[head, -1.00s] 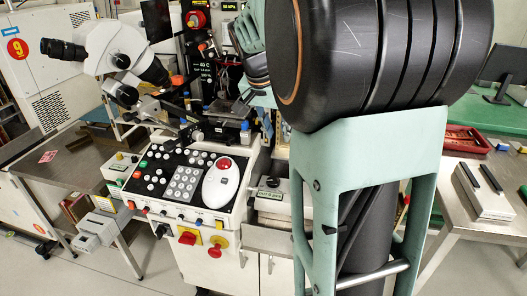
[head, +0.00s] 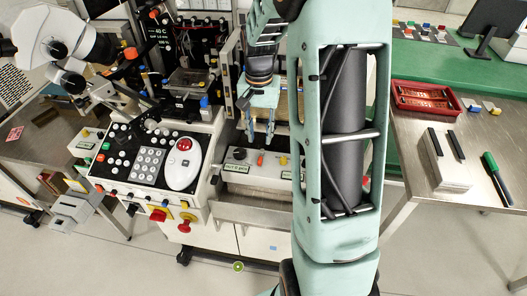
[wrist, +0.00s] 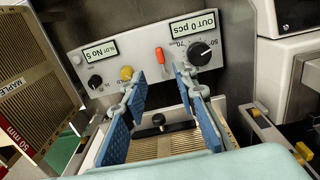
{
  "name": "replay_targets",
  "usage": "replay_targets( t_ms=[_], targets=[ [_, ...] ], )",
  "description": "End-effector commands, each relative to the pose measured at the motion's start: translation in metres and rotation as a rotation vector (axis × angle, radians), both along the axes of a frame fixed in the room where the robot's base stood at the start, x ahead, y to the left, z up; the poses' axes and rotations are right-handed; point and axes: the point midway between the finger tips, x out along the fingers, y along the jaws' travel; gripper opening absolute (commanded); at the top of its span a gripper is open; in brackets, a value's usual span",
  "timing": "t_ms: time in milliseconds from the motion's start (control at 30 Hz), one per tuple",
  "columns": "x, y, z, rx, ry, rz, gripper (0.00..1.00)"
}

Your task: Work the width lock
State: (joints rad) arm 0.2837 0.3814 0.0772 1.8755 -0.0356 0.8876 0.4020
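The front panel of the unit (wrist: 110,62) shows upside down in the wrist view. It carries an orange lever (wrist: 160,55), a black dial (wrist: 200,52) marked 50 and 70, a yellow knob (wrist: 126,73) and a small black knob (wrist: 95,82). No label reads "width lock"; the orange lever beside the dial may be it. The lever also shows in the head view (head: 260,160). My gripper (wrist: 162,90) is open and empty, its blue pads wide apart. Its tips point towards the panel, with the lever in the gap between them in the picture. In the head view my gripper (head: 260,136) hangs just behind the panel.
A ridged brass-coloured magazine (wrist: 170,143) with a black knob (wrist: 158,119) lies below my fingers in the wrist view. A tall "MAPLE" magazine (wrist: 28,85) stands close on the left. The button console (head: 150,155) is left of the panel; a side table (head: 400,150) is right.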

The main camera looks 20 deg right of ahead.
Motion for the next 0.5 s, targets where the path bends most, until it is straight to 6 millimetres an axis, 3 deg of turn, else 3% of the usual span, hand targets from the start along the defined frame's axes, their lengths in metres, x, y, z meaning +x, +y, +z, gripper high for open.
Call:
replay_targets(
  t_ms=[300, 500],
  targets=[
    [-0.001, 0.0, -0.061, 0.0, 0.004, 0.0, 0.27],
    [0.0, 0.0, -0.087, 0.0, 0.001, -0.001, 0.27]
  ],
)
